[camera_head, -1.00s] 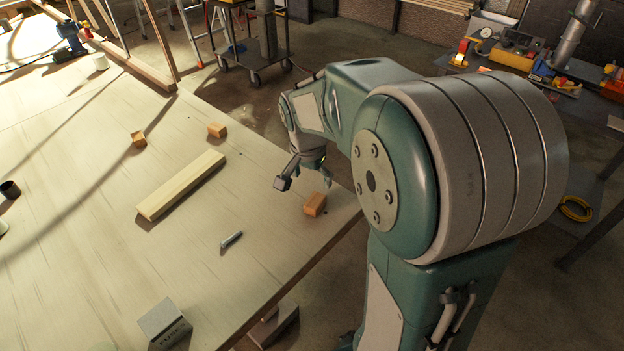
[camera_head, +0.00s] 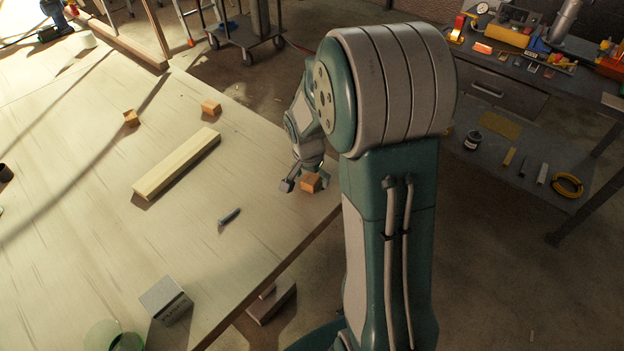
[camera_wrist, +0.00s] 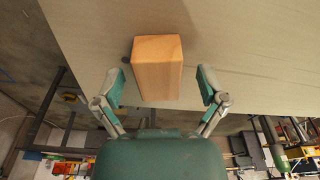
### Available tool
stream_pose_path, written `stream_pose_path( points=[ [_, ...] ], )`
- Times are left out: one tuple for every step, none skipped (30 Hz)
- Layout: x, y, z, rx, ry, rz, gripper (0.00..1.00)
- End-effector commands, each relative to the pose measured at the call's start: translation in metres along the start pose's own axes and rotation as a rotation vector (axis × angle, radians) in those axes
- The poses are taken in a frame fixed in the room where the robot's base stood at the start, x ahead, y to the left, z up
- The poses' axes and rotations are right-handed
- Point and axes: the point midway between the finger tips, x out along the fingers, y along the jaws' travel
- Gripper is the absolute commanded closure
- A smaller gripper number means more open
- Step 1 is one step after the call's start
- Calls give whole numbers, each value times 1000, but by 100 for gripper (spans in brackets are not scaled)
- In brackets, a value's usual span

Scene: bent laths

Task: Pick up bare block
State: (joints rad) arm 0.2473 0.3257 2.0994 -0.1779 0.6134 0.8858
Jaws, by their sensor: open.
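A bare wooden block (camera_head: 311,182) sits on the pale table near its right edge. In the wrist view the block (camera_wrist: 157,72) stands out between the two open fingers, with a gap on each side. My gripper (camera_head: 304,185) is open and low at the table, its fingers around the block; in the wrist view my gripper (camera_wrist: 162,90) shows both fingertips apart from the wood. Two more small wooden blocks lie farther back, one at the left (camera_head: 131,118) and one in the middle (camera_head: 211,108).
A long pale lath (camera_head: 177,164) and a bolt (camera_head: 230,218) lie left of my gripper. A grey box (camera_head: 166,300) stands near the front table edge. The table edge (camera_head: 290,257) drops off close to the block. A workbench (camera_head: 490,75) stands at the right, apart from the table.

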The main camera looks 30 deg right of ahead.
Motion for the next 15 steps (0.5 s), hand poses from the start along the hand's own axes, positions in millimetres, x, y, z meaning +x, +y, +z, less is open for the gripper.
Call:
stream_pose_path(
  points=[
    [1,0,0,0,0,0,9],
    [1,0,-1,0,0,0,9],
    [1,0,-1,0,0,-1,9],
    [1,0,-1,0,0,-1,9],
    [1,0,-1,0,0,-1,9],
    [1,0,-1,0,0,-1,9],
    [1,0,-1,0,0,-1,22],
    [1,1,-1,0,-1,-1,35],
    [1,1,-1,0,-1,-1,53],
    [1,1,-1,0,-1,-1,67],
    [1,1,-1,0,-1,-1,80],
    [1,1,-1,0,-1,-1,91],
    [1,1,-1,0,-1,-1,91],
    [1,0,-1,0,-1,0,91],
    [1,0,-1,0,-1,0,91]
  ],
)
